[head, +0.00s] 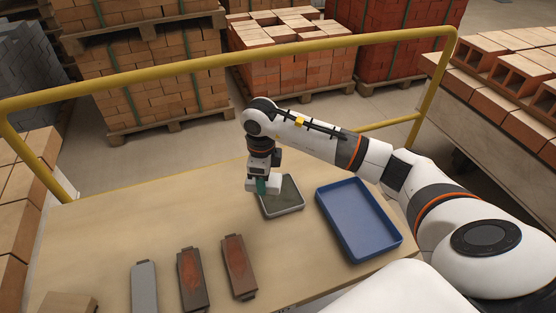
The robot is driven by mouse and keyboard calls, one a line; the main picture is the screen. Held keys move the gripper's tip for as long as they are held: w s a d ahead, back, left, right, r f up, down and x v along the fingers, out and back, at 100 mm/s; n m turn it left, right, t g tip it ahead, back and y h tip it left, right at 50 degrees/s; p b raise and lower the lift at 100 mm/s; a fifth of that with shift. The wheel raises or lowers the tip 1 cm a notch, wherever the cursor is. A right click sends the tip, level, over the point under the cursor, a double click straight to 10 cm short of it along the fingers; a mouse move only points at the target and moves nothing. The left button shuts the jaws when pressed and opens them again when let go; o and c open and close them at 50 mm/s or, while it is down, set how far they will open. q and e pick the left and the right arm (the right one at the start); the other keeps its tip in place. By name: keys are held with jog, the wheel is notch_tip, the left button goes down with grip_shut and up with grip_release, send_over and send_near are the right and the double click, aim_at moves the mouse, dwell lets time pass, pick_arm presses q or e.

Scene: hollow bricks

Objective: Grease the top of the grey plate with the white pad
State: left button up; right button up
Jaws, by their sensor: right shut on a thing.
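My right gripper (262,186) points down over the left edge of a small light-rimmed tray (300,206) with a dull grey-green inside. It is shut on a small green piece (261,187), which looks like a handle. The white pad cannot be told apart from the pale gripper parts around the green piece. Whether it touches the tray is unclear. The grey plate (144,287) lies flat at the front left of the table, well away from the gripper, its top plain grey. My left gripper is not in view.
Two dark plates with rusty red patches, one (193,280) beside the grey plate and one (239,266) further right, lie on the table (110,225). An empty blue tray (358,220) is at right. A tan block (68,304) sits front left. A yellow rail (200,64) runs behind.

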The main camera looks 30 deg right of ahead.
jog(key=shift+w+d+f+m+b, duration=0.3)
jog(key=shift+d+f+m, duration=0.9)
jog(key=shift+m, duration=0.85)
jog(key=shift+w+d+f+m+b, duration=0.3)
jog(key=shift+d+f+m, duration=0.45)
jog(key=shift+f+m, duration=1.05)
jog(key=shift+w+d+f+m+b, duration=0.3)
jog(key=shift+d+f+m, duration=0.8)
jog(key=shift+m, duration=1.15)
jog(key=shift+s+a+f+b, duration=0.1)
jog(key=shift+f+b, duration=0.4)
jog(key=shift+f, duration=0.1)
notch_tip(320, 180, up, 7)
jog(key=p, duration=0.5)
